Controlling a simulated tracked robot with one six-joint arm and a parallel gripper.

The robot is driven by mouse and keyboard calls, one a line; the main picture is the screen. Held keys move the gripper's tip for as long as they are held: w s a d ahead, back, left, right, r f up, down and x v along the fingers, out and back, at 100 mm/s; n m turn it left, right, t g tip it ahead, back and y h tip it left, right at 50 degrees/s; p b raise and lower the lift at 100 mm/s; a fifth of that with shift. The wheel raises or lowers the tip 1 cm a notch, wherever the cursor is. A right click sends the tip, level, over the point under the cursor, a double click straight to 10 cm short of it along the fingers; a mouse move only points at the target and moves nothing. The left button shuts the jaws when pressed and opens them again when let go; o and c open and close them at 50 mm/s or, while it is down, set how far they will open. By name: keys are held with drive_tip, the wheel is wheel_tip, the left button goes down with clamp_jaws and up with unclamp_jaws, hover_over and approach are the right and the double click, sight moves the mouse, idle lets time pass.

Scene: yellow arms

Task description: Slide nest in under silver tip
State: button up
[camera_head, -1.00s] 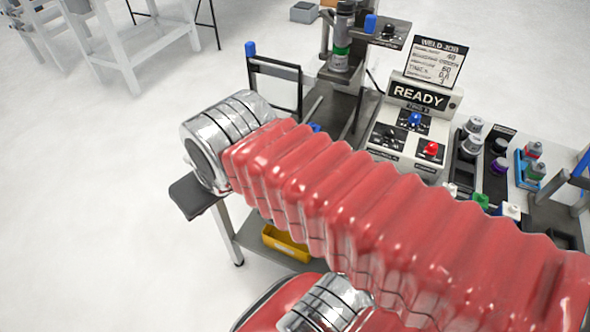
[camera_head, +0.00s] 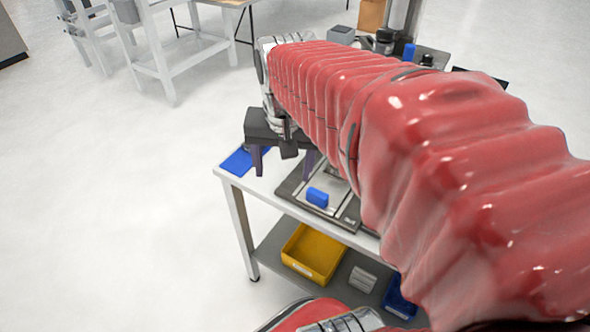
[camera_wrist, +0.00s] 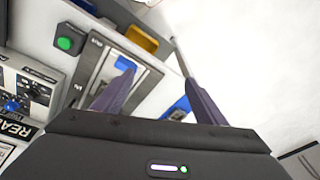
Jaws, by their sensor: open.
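My gripper (camera_head: 284,170) points down over the table's left end, its two dark purple fingers apart and empty. The gripper also shows in the wrist view (camera_wrist: 160,74). A blue handle block (camera_head: 317,197) stands on a grey slide plate (camera_head: 345,212), which looks like the nest's slide. The block is right of and below the fingers in the head view. In the wrist view the blue block (camera_wrist: 126,63) shows beside the left fingertip, not between the fingers. The far part of the slide is behind my arm. The silver tip is hidden.
A flat blue item (camera_head: 240,161) lies at the table's left corner. A yellow bin (camera_head: 313,253) is on the lower shelf. The wrist view shows a green button (camera_wrist: 65,43) and the READY panel (camera_wrist: 18,130) to the left. Open floor lies left of the table.

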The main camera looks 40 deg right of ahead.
sight(318, 191)
drive_tip(key=d+f+m+g, duration=0.2)
drive_tip(key=d+m, duration=0.3)
drive_tip(key=d, duration=0.5)
drive_tip(key=shift+d+m+y, duration=0.2)
drive_tip(key=shift+m+y, duration=0.2)
drive_tip(key=shift+s+f, duration=0.1)
drive_tip(key=shift+f, duration=0.05)
wheel_tip(318, 191, down, 14)
drive_tip(key=shift+r, duration=0.2)
drive_tip(key=shift+c, duration=0.2)
drive_tip(key=c, duration=1.5)
drive_tip(key=shift+o, duration=0.2)
drive_tip(key=shift+d, duration=0.1)
